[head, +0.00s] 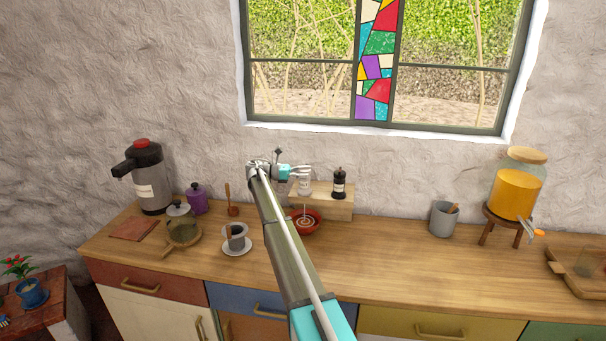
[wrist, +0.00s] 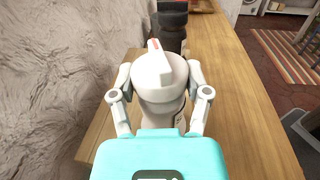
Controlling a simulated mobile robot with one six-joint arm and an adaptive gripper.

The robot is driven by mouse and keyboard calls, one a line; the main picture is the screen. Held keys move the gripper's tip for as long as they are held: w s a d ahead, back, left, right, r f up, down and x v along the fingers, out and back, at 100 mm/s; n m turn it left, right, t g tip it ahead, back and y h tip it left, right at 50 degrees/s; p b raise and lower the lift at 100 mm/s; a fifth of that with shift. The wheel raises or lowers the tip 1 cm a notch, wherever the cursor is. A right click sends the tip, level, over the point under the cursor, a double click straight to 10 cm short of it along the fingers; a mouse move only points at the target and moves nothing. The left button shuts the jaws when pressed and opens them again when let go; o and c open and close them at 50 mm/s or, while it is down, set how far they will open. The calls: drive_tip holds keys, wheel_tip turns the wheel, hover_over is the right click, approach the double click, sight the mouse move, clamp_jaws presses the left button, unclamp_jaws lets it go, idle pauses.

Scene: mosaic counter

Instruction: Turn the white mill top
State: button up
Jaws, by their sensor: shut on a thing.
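The white mill (head: 305,186) stands on a small wooden riser on the counter, next to a black mill (head: 340,183). In the wrist view the white mill top (wrist: 153,75) is round with a raised bar across it that has a red mark at one end. My gripper (head: 300,171) comes in from the left at the height of the top. In the wrist view its two fingers (wrist: 157,84) lie on either side of the white top and are shut on it. The mill's lower body is mostly hidden below the top in the wrist view.
The wooden riser (head: 328,212) holds both mills. A red bowl (head: 316,226) sits in front of it. A grey cup (head: 444,219) and an orange drink dispenser (head: 516,190) stand to the right. A black-topped flask (head: 150,185) stands at far left. The counter's middle right is clear.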

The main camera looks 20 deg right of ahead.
drive_tip(key=shift+m+g+y, duration=0.4)
drive_tip(key=shift+m+g, duration=0.1)
drive_tip(key=shift+g, duration=0.2)
drive_tip(key=o, duration=1.2)
drive_tip(key=shift+r, duration=0.1)
